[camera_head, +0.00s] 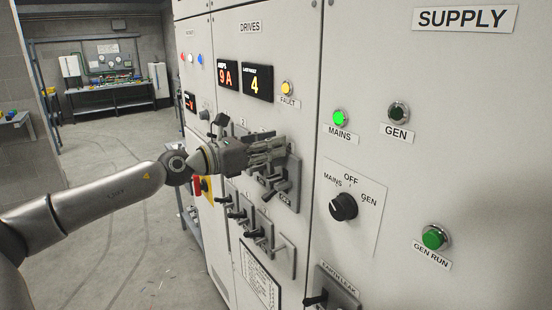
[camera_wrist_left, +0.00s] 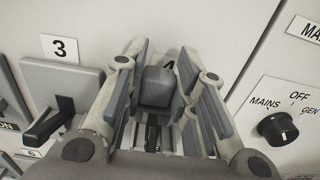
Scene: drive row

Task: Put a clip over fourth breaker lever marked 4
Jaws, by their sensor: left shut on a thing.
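My left gripper (camera_head: 268,154) is at the upper breaker row on the DRIVES panel. In the left wrist view its two fingers (camera_wrist_left: 160,92) are closed around a dark grey block (camera_wrist_left: 157,86), which looks like the clip. The label 4 (camera_wrist_left: 169,65) shows partly behind it, so the gripper is in front of the fourth breaker. The gripper and block hide most of that breaker and its lever. I cannot tell whether the clip touches the lever. Breaker lever 3 (camera_wrist_left: 49,124), black on a grey plate, is just to the left under its label 3 (camera_wrist_left: 64,47).
More black breaker levers (camera_head: 263,232) stick out below the gripper. The MAINS/OFF/GEN knob (camera_head: 343,206) stands out to the right. A red and yellow switch (camera_head: 203,188) is left of the breakers. The floor (camera_head: 115,215) left of the cabinets is open.

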